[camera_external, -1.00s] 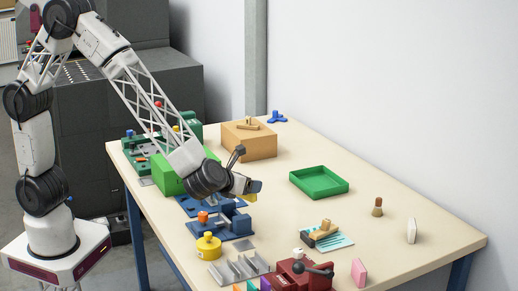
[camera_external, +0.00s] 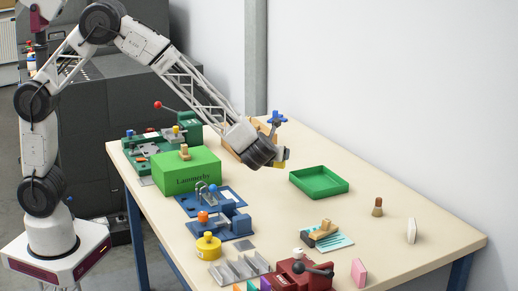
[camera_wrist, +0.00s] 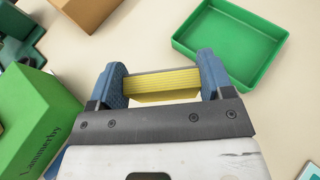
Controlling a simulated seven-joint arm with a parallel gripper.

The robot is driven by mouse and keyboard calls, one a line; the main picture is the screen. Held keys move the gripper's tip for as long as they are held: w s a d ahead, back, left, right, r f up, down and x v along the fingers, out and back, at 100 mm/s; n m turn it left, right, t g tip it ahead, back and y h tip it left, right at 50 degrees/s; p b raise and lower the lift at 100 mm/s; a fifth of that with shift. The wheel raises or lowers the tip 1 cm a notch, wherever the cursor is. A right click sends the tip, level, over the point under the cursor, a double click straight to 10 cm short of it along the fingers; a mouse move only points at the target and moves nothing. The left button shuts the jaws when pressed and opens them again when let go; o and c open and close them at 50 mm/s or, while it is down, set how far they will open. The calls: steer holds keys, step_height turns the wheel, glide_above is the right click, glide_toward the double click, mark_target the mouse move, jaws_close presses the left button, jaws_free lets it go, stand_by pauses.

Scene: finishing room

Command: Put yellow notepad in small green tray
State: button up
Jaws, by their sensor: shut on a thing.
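The yellow notepad (camera_wrist: 162,87) is held between the two blue fingers of my gripper (camera_wrist: 161,84) in the wrist view, gripped at its two ends. In the external view my gripper (camera_external: 282,160) is in the air over the table, left of the tray, with a bit of yellow showing at its tip. The small green tray (camera_external: 319,194) lies on the table to the right of my gripper. It is empty. In the wrist view the tray (camera_wrist: 190,49) is ahead and to the right of the notepad, apart from it.
A green box (camera_external: 187,176) stands left of my gripper. A cardboard box (camera_external: 232,152) is partly hidden behind my arm. A blue fixture (camera_external: 230,224), a yellow round item (camera_external: 208,247) and a red device (camera_external: 300,275) line the left and front.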

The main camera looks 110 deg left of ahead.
steer(key=a+f, duration=0.3)
steer(key=f, duration=0.2)
steer(key=shift+s+a+n+g, duration=0.2)
steer(key=shift+s+n+g, duration=0.1)
steer(key=shift+g, duration=0.1)
steer(key=shift+f, duration=0.1)
glide_above(318, 186)
steer(key=shift+a+f, duration=0.2)
steer(key=shift+f, duration=0.55)
steer(key=shift+f, duration=0.1)
stand_by(0.3)
steer(key=shift+f, duration=1.65)
steer(key=shift+f, duration=0.15)
